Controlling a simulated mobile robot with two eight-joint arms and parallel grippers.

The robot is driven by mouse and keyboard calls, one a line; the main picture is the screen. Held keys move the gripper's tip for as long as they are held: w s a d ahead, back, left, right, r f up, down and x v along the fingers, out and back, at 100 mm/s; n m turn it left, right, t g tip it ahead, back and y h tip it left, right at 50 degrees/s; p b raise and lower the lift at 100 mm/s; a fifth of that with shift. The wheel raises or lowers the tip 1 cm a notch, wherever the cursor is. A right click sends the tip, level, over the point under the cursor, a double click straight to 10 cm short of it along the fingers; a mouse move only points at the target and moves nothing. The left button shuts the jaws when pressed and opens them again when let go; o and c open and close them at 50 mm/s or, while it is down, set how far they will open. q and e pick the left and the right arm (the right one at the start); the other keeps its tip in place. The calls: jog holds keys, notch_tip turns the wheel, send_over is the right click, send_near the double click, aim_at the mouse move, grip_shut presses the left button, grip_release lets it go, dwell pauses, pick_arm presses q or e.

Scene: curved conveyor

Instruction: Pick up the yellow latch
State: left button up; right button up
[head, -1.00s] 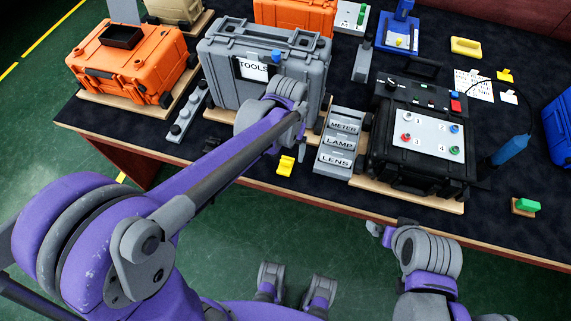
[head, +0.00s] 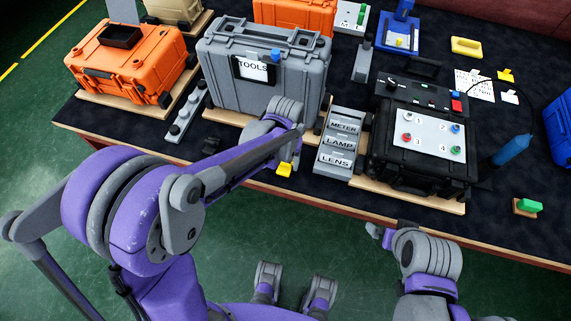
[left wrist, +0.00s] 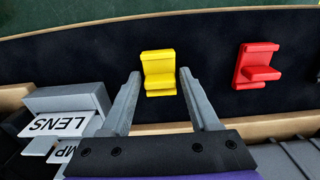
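The yellow latch (head: 285,170) lies on the dark table near its front edge, partly covered by my left arm in the head view. In the left wrist view the yellow latch (left wrist: 158,72) sits between the tips of my left gripper (left wrist: 159,78), which is open. Gaps show between the latch and both fingers. In the head view my left wrist hides most of its fingers. My right gripper (head: 380,234) is by the front table edge, small and partly hidden, so its opening is unclear.
A red latch (left wrist: 257,66) lies right of the yellow one in the left wrist view. The LENS, LAMP and METER rack (head: 336,143) stands close by. The grey TOOLS case (head: 225,75) and black panel case (head: 385,165) stand behind and to the right.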

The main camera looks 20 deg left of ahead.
aim_at(286, 162)
pick_arm(q)
grip_shut()
notch_tip(286, 162, up, 9)
jog(key=shift+r+p, duration=0.2)
jog(key=shift+p, duration=0.45)
notch_tip(286, 162, up, 4)
jog(key=shift+r+p, duration=0.1)
jog(key=shift+p, duration=1.1)
